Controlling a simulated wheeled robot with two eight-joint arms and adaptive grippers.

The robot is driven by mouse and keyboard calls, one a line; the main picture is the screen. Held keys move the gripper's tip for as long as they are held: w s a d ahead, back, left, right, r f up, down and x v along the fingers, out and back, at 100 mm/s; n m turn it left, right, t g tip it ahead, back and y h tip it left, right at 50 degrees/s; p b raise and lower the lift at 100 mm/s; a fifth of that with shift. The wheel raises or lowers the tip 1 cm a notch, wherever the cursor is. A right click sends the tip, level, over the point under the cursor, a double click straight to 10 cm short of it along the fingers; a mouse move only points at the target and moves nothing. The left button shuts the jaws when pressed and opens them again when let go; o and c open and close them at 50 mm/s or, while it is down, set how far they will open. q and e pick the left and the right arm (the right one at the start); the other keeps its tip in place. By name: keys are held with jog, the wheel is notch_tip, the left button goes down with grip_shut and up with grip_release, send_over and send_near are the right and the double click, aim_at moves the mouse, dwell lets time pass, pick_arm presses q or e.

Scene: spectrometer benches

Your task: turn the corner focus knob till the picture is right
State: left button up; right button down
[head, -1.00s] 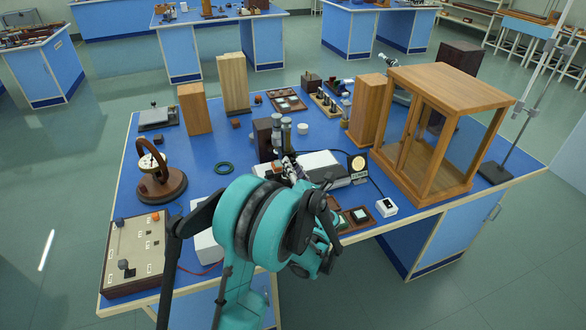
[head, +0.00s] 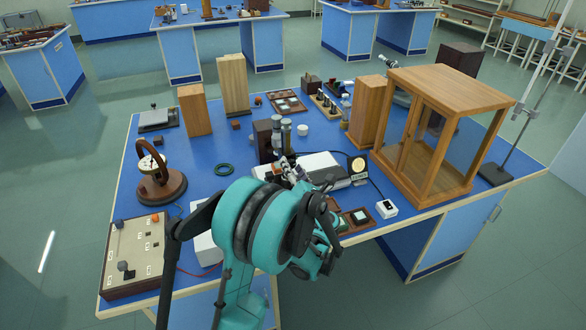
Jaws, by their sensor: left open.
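A white instrument (head: 316,163) lies on the blue bench, with a dark upright part and two grey cylinders (head: 281,132) at its left end. A small round lit screen (head: 358,165) on a dark stand is at its right end. My left gripper (head: 288,171) is open beside the instrument's left end, below the grey cylinders. My own teal wrist and dark arm links hide much of the instrument's front. I cannot make out the corner focus knob or tell whether the fingers touch it. The picture on the screen is too small to judge. My right gripper is not in view.
A wood-framed glass case (head: 432,135) stands at the right. A brown-based dial instrument (head: 160,182) and a control box (head: 134,254) are at the left. Wooden blocks (head: 233,84) stand behind. Some bare blue bench lies left of the instrument.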

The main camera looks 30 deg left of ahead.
pick_arm(q)
jog(key=v, duration=1.2)
jog(key=w+d+r+m+t+h, duration=0.3)
jog(key=d+r+m+t+h, duration=0.5)
jog(key=d+r+m+h, duration=0.8)
jog(key=s+f+m+g, duration=0.3)
jog(key=s+f+m, duration=0.15)
jog(key=m, duration=0.75)
jog(key=s+a+f+m+g+y, duration=0.1)
jog(key=s+a+f+m+g, duration=0.1)
jog(key=s+f+m+g, duration=0.2)
jog(key=s+a+f+m+g+y, duration=0.1)
jog(key=s+a+f+m+g, duration=0.2)
jog(key=s+f, duration=0.8)
jog(key=s+m+g, duration=0.2)
jog(key=s, duration=0.1)
jog(key=shift+a+m+g, duration=0.25)
jog(key=shift+m+g, duration=0.05)
jog(key=shift+g, duration=0.1)
